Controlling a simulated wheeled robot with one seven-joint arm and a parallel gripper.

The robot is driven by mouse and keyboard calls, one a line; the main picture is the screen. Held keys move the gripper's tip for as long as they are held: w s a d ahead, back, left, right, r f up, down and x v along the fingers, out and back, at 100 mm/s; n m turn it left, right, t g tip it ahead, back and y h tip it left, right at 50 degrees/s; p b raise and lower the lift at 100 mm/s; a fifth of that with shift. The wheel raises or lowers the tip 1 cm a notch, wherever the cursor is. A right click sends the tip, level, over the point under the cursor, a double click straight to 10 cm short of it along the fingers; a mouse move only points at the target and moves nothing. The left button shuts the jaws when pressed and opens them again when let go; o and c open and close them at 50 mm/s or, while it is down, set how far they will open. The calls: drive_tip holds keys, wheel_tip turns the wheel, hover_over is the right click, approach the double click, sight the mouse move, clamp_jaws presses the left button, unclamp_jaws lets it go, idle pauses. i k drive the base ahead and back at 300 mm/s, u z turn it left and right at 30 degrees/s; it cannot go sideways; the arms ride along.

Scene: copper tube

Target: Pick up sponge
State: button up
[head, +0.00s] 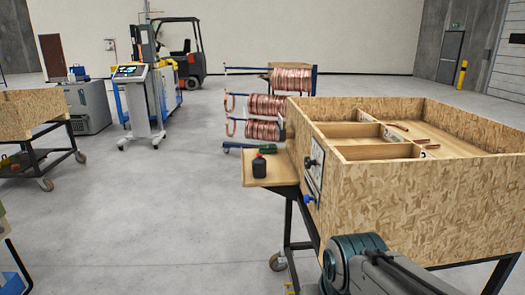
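A small dark green item (262,149) lies at the back of the wooden side shelf (252,181). It may be the sponge, but it is too small to tell. A dark bottle-like object (259,167) stands just in front of it on the same shelf. I see no other thing that could clearly be a sponge. Part of my arm shows at the bottom right, below the large wooden crate. My gripper is out of the picture.
The large wooden crate (430,200) on a wheeled frame fills the right, with copper pieces (397,126) inside. Copper coils (266,104) hang on a rack behind the shelf. A screen stand (139,100) and forklift (180,57) are farther back. The floor (160,210) left of the shelf is clear.

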sight(269, 149)
drive_tip(key=u, duration=0.4)
drive_tip(key=k, duration=0.45)
drive_tip(key=u, duration=0.8)
drive_tip(key=i, duration=2.4)
drive_tip(key=z, duration=0.7)
drive_tip(key=i, duration=1.35)
drive_tip(key=z, duration=1.7)
drive_tip(key=i, duration=0.85)
drive_tip(key=z, duration=0.6)
